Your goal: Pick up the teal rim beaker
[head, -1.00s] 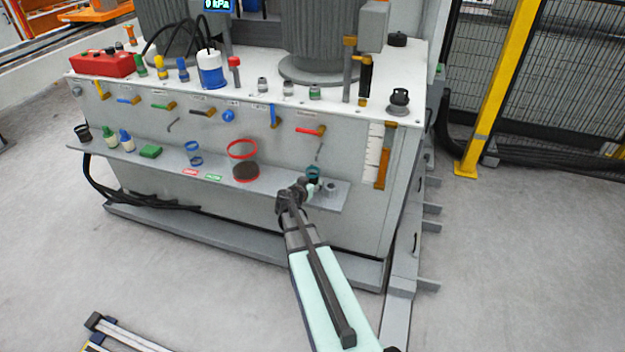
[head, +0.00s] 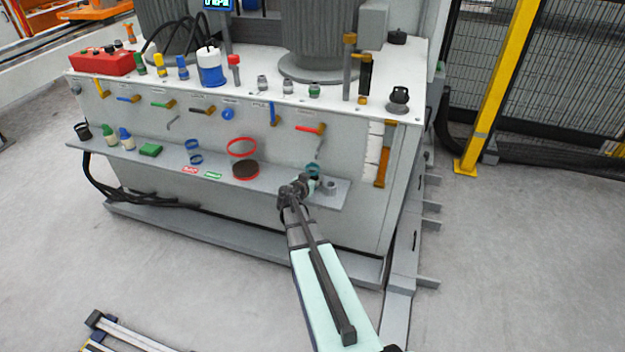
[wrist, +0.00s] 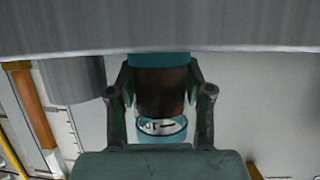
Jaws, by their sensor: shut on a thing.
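The teal rim beaker (wrist: 161,90) stands out in the wrist view as a clear cup with dark brown contents and teal bands. My gripper (wrist: 160,98) has one finger on each side of it and is shut on it. In the head view the beaker's teal rim (head: 313,168) shows just beyond my gripper (head: 300,187), at the right part of the shelf. My gripper hides most of its body there. I cannot tell whether its base touches the shelf.
The narrow grey shelf (head: 262,187) runs along the cabinet front. A red-rimmed beaker (head: 245,170) and a blue-rimmed one (head: 193,152) stand to the left. A small grey cylinder (head: 329,186) is close on the right. Valve handles (head: 311,129) stick out above.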

